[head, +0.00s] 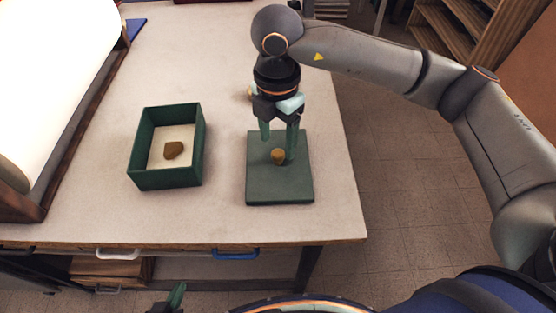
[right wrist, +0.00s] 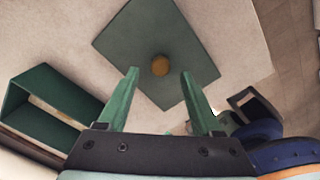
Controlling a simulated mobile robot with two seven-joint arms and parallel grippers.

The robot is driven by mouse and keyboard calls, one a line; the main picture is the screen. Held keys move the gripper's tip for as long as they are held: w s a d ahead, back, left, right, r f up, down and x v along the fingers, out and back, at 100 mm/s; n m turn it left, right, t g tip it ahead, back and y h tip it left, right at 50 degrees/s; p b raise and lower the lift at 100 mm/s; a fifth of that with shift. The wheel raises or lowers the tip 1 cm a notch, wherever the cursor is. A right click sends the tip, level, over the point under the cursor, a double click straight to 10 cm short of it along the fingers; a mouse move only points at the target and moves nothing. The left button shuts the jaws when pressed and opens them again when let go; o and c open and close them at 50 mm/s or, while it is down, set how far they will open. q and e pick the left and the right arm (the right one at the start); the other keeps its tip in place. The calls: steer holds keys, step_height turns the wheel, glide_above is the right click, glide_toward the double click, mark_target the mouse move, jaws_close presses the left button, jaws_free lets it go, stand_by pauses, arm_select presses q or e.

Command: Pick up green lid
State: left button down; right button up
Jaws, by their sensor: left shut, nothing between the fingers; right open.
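The lid also shows in the right wrist view (right wrist: 190,45), with the knob (right wrist: 160,65) there too. My right gripper (head: 278,146) points down over the lid, open, its green fingers apart. In the right wrist view the knob appears between the fingertips (right wrist: 159,73); I cannot tell whether they are level with it. My left gripper (head: 176,294) shows only partly at the bottom edge, shut and empty, away from the lid.
An open green box (head: 165,179) with a brown lump (head: 173,150) inside stands left of the lid. A large white roll (head: 50,80) in a wooden frame is at the far left. A small tan object (head: 250,93) is partly hidden behind my right gripper. Bare table (head: 225,225) lies between box and lid.

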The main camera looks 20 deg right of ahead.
mark_target(278, 153)
steer(key=shift+f, duration=1.75)
jaws_close()
